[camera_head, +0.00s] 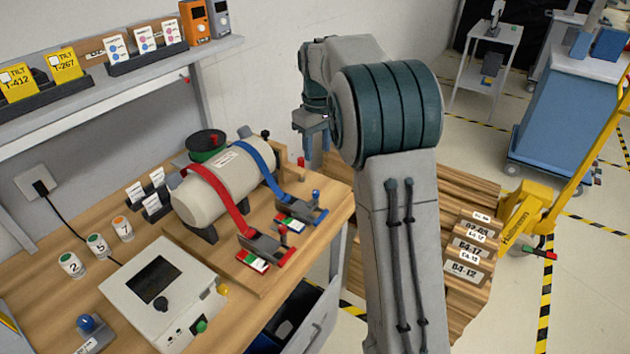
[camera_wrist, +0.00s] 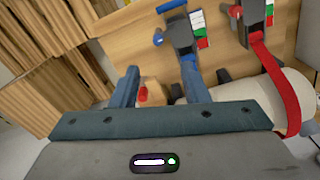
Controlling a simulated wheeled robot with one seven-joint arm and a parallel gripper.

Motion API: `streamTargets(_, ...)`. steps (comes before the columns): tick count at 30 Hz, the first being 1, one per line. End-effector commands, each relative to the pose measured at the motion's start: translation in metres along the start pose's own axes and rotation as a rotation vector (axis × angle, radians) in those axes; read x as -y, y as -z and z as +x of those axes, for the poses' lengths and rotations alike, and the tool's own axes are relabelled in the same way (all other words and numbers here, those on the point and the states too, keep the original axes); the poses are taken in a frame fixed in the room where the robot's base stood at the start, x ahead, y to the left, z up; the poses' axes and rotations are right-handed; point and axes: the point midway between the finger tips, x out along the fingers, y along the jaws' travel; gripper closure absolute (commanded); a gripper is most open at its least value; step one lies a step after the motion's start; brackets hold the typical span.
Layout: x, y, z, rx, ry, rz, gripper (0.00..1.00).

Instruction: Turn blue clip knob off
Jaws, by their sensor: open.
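In the wrist view, the blue knob (camera_wrist: 158,39) shows beyond my fingers, left of the dark clip body (camera_wrist: 180,32). My gripper (camera_head: 311,145) is open and points down, behind the clip and near the cylinder's far end. In the wrist view, my gripper (camera_wrist: 158,82) has nothing held between its fingers. It appears apart from the knob.
A red clip (camera_head: 266,250) with a red knob and strap (camera_head: 215,185) stands nearer the front. A control box (camera_head: 160,290) sits at front left. A wooden block (camera_head: 289,173) lies by the cylinder's end. Stacked planks (camera_head: 462,185) stand to the right.

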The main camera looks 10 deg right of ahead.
Motion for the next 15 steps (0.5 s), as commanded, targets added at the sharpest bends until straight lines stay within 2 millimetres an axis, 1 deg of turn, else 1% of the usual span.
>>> streamTargets(1,-0.003,0.006,0.001,0.005,0.000,-0.011,0.59)
streamTargets(3,-0.004,0.010,0.003,0.009,0.001,-0.021,0.59)
streamTargets(5,-0.005,0.011,0.005,0.011,0.002,-0.026,0.59)
streamTargets(8,-0.005,0.011,0.013,0.014,0.003,-0.028,0.59)
streamTargets(11,-0.004,0.011,0.028,0.015,0.004,-0.027,0.59)
streamTargets(15,-0.004,0.010,0.057,0.015,0.005,-0.026,0.59)
